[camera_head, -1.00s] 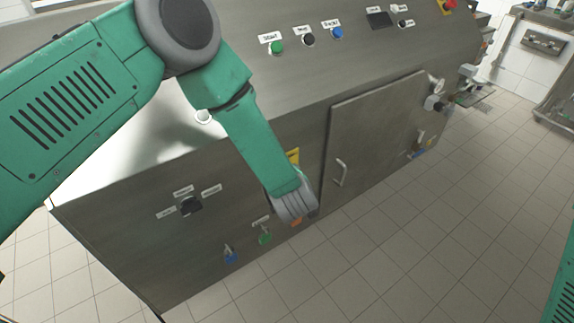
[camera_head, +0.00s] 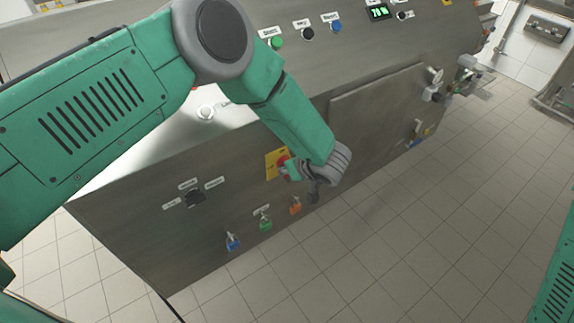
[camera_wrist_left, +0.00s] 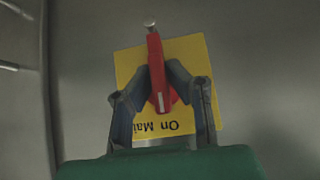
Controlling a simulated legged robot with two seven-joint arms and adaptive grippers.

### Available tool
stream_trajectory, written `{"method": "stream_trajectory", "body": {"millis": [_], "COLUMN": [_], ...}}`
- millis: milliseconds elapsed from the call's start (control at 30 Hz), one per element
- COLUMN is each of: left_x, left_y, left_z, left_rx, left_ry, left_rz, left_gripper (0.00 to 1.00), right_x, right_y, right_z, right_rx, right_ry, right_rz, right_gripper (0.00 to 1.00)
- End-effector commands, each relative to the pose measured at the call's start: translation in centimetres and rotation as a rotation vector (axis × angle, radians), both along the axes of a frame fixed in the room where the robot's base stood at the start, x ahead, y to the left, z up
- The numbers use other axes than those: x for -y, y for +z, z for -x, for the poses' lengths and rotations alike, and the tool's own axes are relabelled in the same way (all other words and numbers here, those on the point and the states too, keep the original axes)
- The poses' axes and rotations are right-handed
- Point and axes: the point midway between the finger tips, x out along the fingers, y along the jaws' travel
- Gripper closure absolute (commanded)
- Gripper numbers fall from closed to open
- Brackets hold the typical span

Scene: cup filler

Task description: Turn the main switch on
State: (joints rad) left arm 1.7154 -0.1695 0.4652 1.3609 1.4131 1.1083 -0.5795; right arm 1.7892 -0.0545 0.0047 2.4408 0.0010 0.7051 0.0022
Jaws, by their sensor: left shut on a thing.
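The main switch is a red rotary handle (camera_head: 284,163) on a yellow plate (camera_head: 272,164) on the front of the steel machine. In the left wrist view the red handle (camera_wrist_left: 156,70) points up the picture, nearly upright, and the yellow plate (camera_wrist_left: 190,55) carries upside-down text that partly reads "On" and "Mai". My left gripper (camera_wrist_left: 161,82) has its two fingers on either side of the handle, shut on it. In the head view my left gripper (camera_head: 300,178) is at the switch and partly hides it. My right gripper is out of view.
A lit display (camera_head: 379,12) and a green button (camera_head: 277,43), black button (camera_head: 307,33) and blue button (camera_head: 336,27) are on the sloped panel. A cabinet door (camera_head: 380,115) is right of my left wrist.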

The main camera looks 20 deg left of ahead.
Motion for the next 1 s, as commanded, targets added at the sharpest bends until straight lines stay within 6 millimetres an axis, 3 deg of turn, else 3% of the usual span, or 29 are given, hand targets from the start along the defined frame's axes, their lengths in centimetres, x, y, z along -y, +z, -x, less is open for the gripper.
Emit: {"method": "stream_trajectory", "body": {"millis": [467,500,533,1000], "left_x": [0.4,0.4,0.4,0.9], "left_y": [-0.6,-0.6,-0.6,0.9], "left_z": [0.6,0.6,0.5,0.8], "left_rx": [-0.024,-0.024,-0.023,-0.013], "left_ry": [-0.006,-0.006,-0.005,-0.002], "left_rz": [0.001,0.001,0.001,-0.003], "left_gripper": [1.0,0.77,0.68,0.68], "right_x": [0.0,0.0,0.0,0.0], "right_y": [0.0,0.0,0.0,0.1], "right_z": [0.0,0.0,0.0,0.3], "right_rx": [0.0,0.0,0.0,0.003], "right_ry": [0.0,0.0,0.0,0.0], "right_rz": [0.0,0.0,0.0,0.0], "right_gripper": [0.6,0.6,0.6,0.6]}}
